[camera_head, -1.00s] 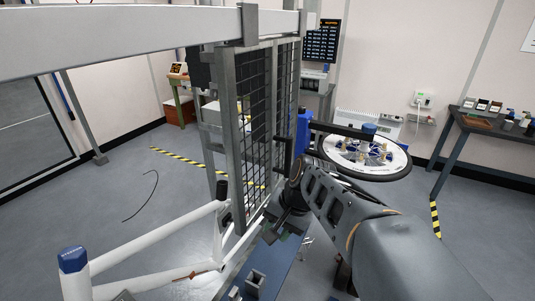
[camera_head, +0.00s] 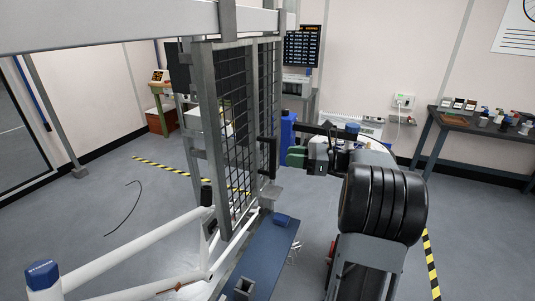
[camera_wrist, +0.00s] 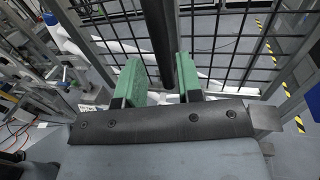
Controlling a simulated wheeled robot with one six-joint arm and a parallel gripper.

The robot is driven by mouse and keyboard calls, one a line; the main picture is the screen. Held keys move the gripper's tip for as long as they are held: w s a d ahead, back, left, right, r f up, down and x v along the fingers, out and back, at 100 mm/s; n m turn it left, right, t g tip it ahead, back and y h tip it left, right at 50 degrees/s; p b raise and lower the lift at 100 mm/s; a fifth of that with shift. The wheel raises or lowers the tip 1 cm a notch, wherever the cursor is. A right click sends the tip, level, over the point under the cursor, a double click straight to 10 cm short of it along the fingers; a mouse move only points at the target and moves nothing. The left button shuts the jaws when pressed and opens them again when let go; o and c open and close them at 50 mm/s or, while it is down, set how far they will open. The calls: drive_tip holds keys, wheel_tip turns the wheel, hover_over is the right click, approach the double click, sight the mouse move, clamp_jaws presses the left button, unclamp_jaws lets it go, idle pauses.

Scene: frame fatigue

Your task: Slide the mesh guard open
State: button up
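The mesh guard (camera_head: 266,95) is a grey metal frame with dark wire grid, standing upright in mid-view under a white beam. Its black vertical handle (camera_head: 267,157) is on the guard's right-hand part. My gripper (camera_head: 296,156) is just right of the handle at about its height, with a small gap showing in the head view. In the wrist view the two green fingers are spread, and the dark handle bar (camera_wrist: 156,35) lies in line between them with the mesh (camera_wrist: 220,45) behind. Neither finger clearly presses on the bar. The finger bases are hidden by my gripper body.
A white bicycle frame (camera_head: 150,262) is at the lower left. A blue bench (camera_head: 268,248) lies below the guard. A blue post (camera_head: 288,130) stands close behind my gripper. A dark table (camera_head: 455,121) is at the right. The floor left of the guard is mostly open.

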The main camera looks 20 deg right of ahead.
drive_tip(key=x, duration=0.8)
drive_tip(key=shift+p, duration=0.35)
drive_tip(key=shift+f, duration=0.1)
clamp_jaws()
